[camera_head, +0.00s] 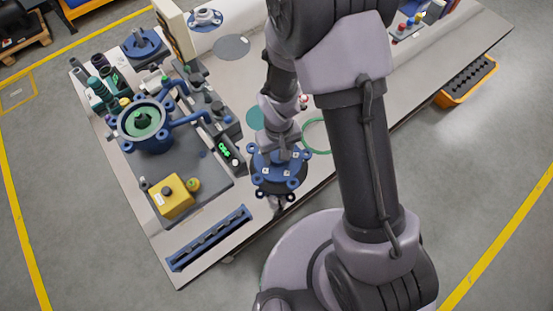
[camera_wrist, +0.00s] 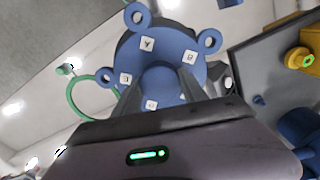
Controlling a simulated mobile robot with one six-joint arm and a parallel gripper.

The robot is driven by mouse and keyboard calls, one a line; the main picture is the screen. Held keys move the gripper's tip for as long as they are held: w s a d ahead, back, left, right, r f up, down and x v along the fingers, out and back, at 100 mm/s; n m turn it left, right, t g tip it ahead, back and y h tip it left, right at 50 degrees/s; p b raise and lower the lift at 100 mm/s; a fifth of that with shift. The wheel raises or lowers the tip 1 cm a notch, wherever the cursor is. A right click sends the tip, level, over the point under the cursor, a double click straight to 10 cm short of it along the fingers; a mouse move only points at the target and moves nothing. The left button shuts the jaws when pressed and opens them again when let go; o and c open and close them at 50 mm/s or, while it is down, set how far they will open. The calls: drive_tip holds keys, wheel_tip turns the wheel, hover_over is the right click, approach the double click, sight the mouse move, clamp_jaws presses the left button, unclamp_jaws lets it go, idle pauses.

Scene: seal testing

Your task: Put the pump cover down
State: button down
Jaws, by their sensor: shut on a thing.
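The pump cover is a blue disc with ring lugs and small white lettered tags; it shows in the head view (camera_head: 262,162) near the table's front edge and fills the upper middle of the wrist view (camera_wrist: 180,42). My gripper (camera_head: 284,150) is above it, and in the wrist view its two fingers (camera_wrist: 160,90) are closed on the cover's central boss. A dark round shape shows just below the cover; I cannot tell whether the cover touches it. The blue pump body (camera_head: 158,143), with a green inside, stands to the left on a dark grey plate (camera_head: 205,178).
A green ring (camera_head: 328,136) lies right of the cover, and a green disc (camera_head: 256,116) lies behind it. A yellow box (camera_head: 171,198) and a blue slotted rail (camera_head: 208,240) are at the front left. A small device with a green display (camera_head: 228,150) stands close left of the cover.

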sight(278, 163)
wheel_tip(278, 163, down, 6)
drive_tip(key=shift+f+b, duration=0.1)
drive_tip(key=shift+b, duration=0.85)
drive_tip(key=c, duration=0.6)
unclamp_jaws()
